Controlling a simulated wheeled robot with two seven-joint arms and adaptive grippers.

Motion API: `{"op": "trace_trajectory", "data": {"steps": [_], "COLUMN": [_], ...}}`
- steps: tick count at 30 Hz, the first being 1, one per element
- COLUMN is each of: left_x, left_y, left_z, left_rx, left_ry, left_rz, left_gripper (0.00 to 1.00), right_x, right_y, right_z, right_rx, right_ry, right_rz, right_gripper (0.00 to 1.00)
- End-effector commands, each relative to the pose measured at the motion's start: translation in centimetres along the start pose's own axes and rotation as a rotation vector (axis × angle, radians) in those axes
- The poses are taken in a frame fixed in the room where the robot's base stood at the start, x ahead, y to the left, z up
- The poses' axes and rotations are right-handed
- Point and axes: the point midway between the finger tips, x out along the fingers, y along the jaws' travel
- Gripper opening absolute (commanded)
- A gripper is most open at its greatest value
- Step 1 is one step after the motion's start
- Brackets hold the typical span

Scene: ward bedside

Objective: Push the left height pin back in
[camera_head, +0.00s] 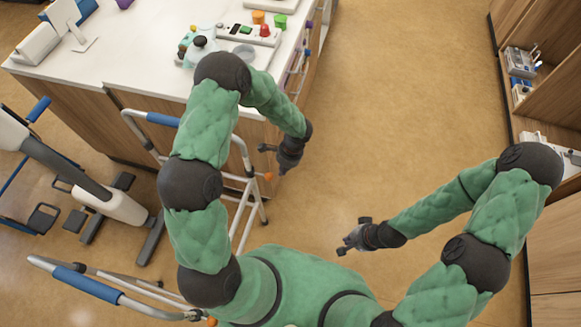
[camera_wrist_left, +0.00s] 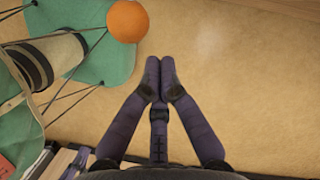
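A walking frame with blue grips (camera_head: 162,119) stands at the left, partly hidden behind my left arm. A small orange knob (camera_head: 268,177), which looks like a height pin, sits low on its leg, just below my left gripper (camera_head: 268,149). In the left wrist view a round orange knob (camera_wrist_left: 127,21) shows at the upper left, apart from the fingertips. My left gripper's fingers (camera_wrist_left: 160,78) meet at the tips with nothing between them. My right gripper (camera_head: 348,238) is over the floor, away from the frame; its finger opening is too small to judge.
A white-topped counter (camera_head: 140,45) with coloured blocks and a control box stands behind the walking frame. Another orange knob (camera_head: 212,322) shows at the bottom edge. Wooden shelves (camera_head: 545,75) line the right. The floor (camera_head: 400,90) between is clear.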

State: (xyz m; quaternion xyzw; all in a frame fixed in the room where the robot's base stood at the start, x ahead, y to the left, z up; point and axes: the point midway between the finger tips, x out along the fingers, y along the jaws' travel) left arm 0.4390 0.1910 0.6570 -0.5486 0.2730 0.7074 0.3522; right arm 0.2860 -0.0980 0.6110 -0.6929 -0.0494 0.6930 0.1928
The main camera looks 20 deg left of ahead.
Motion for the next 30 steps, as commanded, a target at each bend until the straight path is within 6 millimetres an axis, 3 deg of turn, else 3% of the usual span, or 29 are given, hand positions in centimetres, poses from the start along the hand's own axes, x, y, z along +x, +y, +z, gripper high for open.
{"op": "trace_trajectory", "data": {"steps": [16,23,30], "left_x": [0.0,0.5,0.5], "left_y": [-0.1,-1.3,-1.3], "left_z": [1.1,3.0,3.0], "left_rx": [0.000,-0.002,0.001], "left_ry": [0.000,0.000,0.000], "left_rz": [-0.001,0.001,0.000], "left_gripper": [0.00,0.00,0.00], "right_x": [0.2,0.3,0.3], "right_y": [0.1,0.1,0.1], "right_z": [0.0,0.0,0.0], "right_rx": [0.000,0.000,0.000], "right_ry": [0.000,0.000,0.000], "right_rz": [0.000,0.000,0.000], "right_gripper": [0.00,0.00,0.00]}}
